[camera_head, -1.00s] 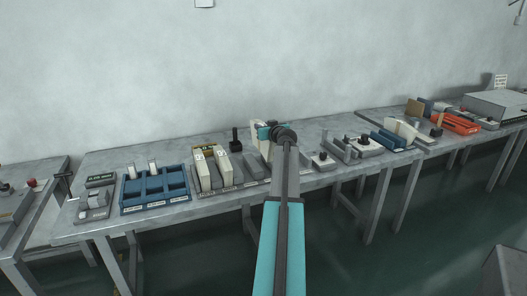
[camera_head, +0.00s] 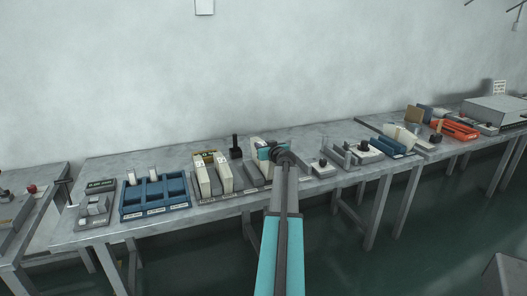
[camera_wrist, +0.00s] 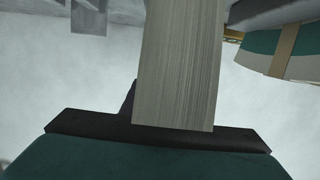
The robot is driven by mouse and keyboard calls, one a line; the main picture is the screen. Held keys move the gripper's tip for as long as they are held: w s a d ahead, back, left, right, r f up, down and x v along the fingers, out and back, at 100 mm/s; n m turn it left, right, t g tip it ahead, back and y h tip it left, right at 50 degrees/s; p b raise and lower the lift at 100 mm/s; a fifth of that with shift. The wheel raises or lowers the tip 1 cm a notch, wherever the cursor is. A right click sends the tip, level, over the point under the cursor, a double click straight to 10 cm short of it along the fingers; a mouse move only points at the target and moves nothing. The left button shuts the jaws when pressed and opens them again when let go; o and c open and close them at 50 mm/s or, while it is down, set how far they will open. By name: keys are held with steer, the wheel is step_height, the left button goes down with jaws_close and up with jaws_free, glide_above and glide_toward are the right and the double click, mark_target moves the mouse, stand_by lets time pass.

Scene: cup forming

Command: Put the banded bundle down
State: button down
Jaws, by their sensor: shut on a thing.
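My gripper (camera_head: 271,153) is shut on a pale cream bundle (camera_head: 256,143), at the right part of a grey slotted rack (camera_head: 232,195) on the table. In the wrist view the held bundle (camera_wrist: 178,65) shows as a grey slab with fine layered lines, standing up from the dark jaw (camera_wrist: 90,125). Its band is not clear there. Two cream bundles (camera_head: 202,178) (camera_head: 223,177) stand in the rack's left slots. My arm hides the rack's right end, and I cannot tell whether the held bundle touches the rack. A teal and cream bundle with a tan band (camera_wrist: 285,52) shows at the wrist view's upper right.
A blue divided tray (camera_head: 155,196) stands left of the rack. A dark upright knob (camera_head: 235,148) is behind the rack. Small fixtures (camera_head: 322,169) and a blue rack (camera_head: 388,146) are to the right. The back strip of the table (camera_head: 120,165) is clear.

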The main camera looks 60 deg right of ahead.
steer(key=shift+f, duration=1.3)
steer(key=c, duration=1.4)
jaws_free()
steer(key=shift+o, duration=0.2)
steer(key=b+v, duration=0.1)
steer(key=v, duration=0.8)
steer(key=shift+s+a+b, duration=0.2)
steer(key=shift+a+b, duration=0.05)
steer(key=shift+b, duration=0.15)
steer(key=shift+v, duration=1.25)
steer(key=shift+w, duration=0.1)
